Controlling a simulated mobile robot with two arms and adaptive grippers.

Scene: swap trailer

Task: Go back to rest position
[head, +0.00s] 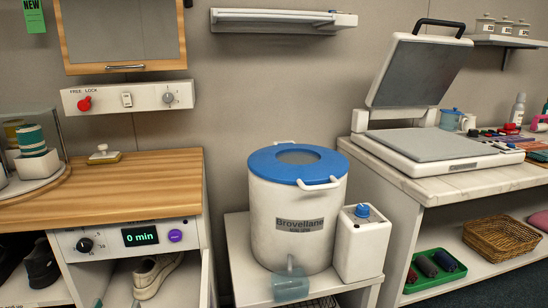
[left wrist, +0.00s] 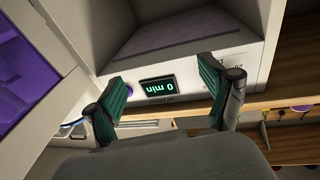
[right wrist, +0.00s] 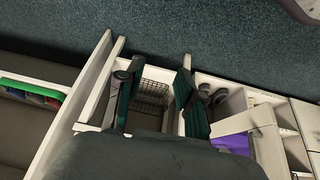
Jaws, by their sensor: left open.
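My left gripper (left wrist: 160,72) shows in the left wrist view with its two green-padded fingers spread wide apart and nothing between them. Behind it is a white panel with a "0 min" display (left wrist: 157,90), seen upside down. The same display (head: 140,237) shows in the head view on the cabinet at left. My right gripper (right wrist: 160,65) shows in the right wrist view. Its fingers are apart and empty, above a shelf unit with a wire basket (right wrist: 150,95). I make out neither gripper in the head view.
A white tub with a blue lid (head: 298,160) and a white canister (head: 362,245) stand on a low stand in the middle. A wooden counter (head: 130,180) is at left. An open press (head: 430,148) sits on the right counter. Dark floor (right wrist: 200,35) shows in the right wrist view.

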